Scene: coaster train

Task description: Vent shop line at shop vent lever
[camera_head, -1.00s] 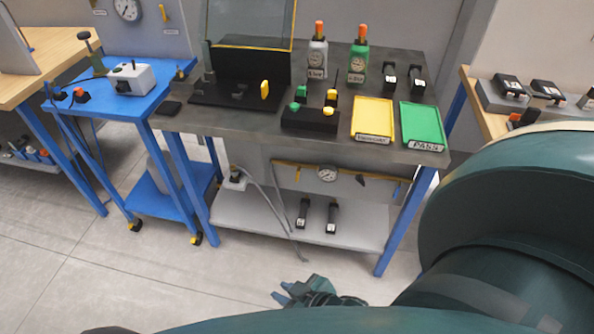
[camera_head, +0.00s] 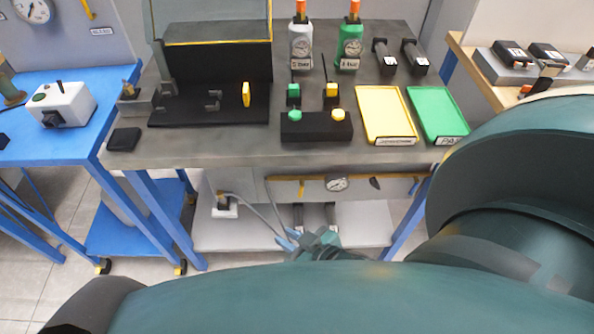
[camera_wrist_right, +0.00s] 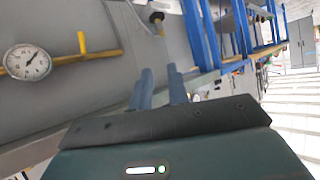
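A yellow lever (camera_head: 301,188) sits on a yellow pipe under the front of the dark workbench, left of a round gauge (camera_head: 337,184). It is the likely vent lever, but I read no label on it. In the right wrist view the yellow lever (camera_wrist_right: 83,43) and the gauge (camera_wrist_right: 27,62) show on the same pipe, left of the fingers. My right gripper (camera_head: 286,239) is below and in front of the lever, apart from it. Its two fingers (camera_wrist_right: 161,82) stand apart with nothing between them. My left gripper is not in view.
The workbench (camera_head: 210,150) overhangs the pipe and carries bottles, trays and a black fixture. A box with a hose (camera_head: 224,207) stands left of the pipe on the lower shelf (camera_head: 365,222). Another yellow lever (camera_head: 88,9) is on the back-left wall panel.

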